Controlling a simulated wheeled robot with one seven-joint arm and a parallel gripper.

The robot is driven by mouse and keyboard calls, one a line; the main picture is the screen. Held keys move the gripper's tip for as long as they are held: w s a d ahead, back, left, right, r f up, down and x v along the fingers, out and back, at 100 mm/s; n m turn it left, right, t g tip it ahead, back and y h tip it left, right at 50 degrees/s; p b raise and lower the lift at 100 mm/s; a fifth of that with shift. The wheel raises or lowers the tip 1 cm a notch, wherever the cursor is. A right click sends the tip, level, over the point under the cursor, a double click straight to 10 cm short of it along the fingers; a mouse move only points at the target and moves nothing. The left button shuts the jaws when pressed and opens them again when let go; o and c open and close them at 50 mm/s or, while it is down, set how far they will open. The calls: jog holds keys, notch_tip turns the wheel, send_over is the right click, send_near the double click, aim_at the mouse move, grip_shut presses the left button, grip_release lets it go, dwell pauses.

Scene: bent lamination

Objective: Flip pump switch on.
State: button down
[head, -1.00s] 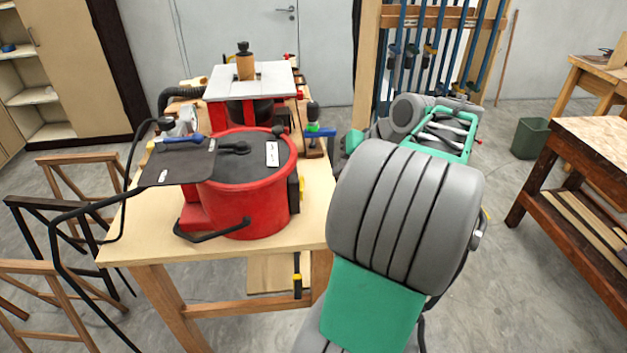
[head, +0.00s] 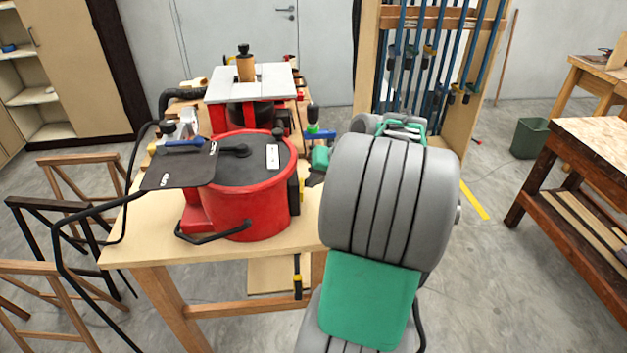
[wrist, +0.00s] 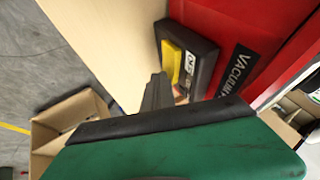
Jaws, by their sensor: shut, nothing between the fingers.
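The red vacuum pump (head: 240,210) stands on the wooden bench, with a black lid. Its dark switch box (head: 294,194) is on the side facing my arm. In the wrist view the switch box (wrist: 200,58) has a yellow part (wrist: 171,64) and a small white label. It sits beside a black plate lettered "VACUUM" on the red wall. My gripper (wrist: 157,92) is shut and empty, its dark fingers close to the lower edge of the box. I cannot tell whether they touch it. In the head view my arm hides part of the gripper.
The bench top (head: 150,245) has bare wood at the front. A machine with a pale top (head: 250,82) stands behind the pump. A clamp rack (head: 430,60) is behind my arm.

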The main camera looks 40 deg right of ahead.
jog(key=shift+w+a+r+n+p, duration=0.1)
jog(key=shift+w+r+n+p, duration=0.1)
jog(key=shift+n+p, duration=0.1)
jog(key=shift+f, duration=0.25)
jog(key=shift+s, duration=0.1)
jog(key=shift+s+a, duration=0.3)
jog(key=shift+s, duration=0.35)
jog(key=shift+d, duration=0.15)
jog(key=d, duration=0.1)
jog(key=s+d, duration=0.1)
jog(key=s+d+r+p, duration=0.1)
jog(key=d, duration=0.1)
jog(key=shift+s, duration=0.15)
jog(key=d+v, duration=0.1)
jog(key=v, duration=0.7)
jog(key=shift+r, duration=0.4)
jog(key=shift+d, duration=0.1)
